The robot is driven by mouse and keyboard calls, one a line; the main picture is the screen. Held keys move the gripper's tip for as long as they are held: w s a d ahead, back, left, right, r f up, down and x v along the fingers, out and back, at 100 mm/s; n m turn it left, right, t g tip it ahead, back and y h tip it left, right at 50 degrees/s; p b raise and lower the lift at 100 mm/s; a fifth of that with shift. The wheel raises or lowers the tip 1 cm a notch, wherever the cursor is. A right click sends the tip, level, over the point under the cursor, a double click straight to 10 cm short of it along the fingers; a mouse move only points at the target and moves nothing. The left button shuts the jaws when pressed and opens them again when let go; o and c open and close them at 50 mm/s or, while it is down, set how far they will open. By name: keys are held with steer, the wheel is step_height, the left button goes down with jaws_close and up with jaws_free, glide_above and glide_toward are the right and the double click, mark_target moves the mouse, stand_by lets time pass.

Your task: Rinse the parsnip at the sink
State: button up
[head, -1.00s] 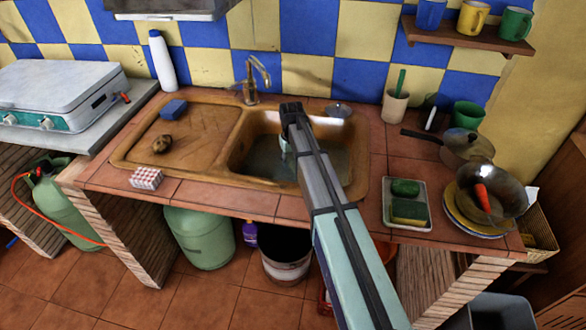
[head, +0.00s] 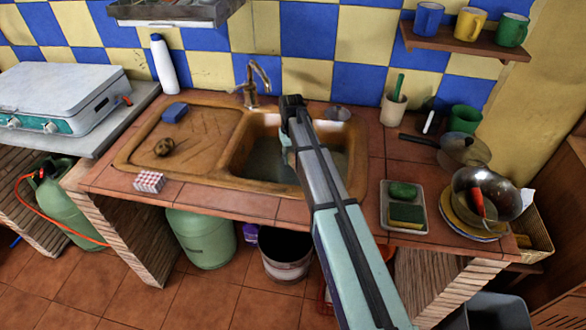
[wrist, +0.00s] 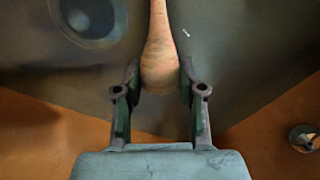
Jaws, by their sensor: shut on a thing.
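In the wrist view the parsnip (wrist: 158,50), pale orange-brown and tapering away, lies between the two dark fingers of my gripper (wrist: 159,76). The fingers are shut on its thick end. The sink basin (wrist: 235,55) lies beneath it, with a round dark drain (wrist: 88,16) at upper left. In the head view my arm reaches over the brown sink (head: 240,158). The parsnip and fingertips are hidden there behind my own arm. The tap (head: 254,82) stands behind the basin; I see no clear stream of water.
Left of the basin, the drainboard (head: 205,150) holds a blue sponge (head: 175,112) and a brown lump (head: 164,147). A tray (head: 386,205) with green items and a metal bowl (head: 505,205) stand on the right.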

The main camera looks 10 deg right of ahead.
step_height(320, 180, up, 15)
steer(key=p, duration=0.9)
stand_by(0.7)
steer(key=shift+r, duration=0.1)
stand_by(1.9)
step_height(320, 180, up, 4)
steer(key=shift+f+p, duration=0.1)
steer(key=shift+p, duration=1.1)
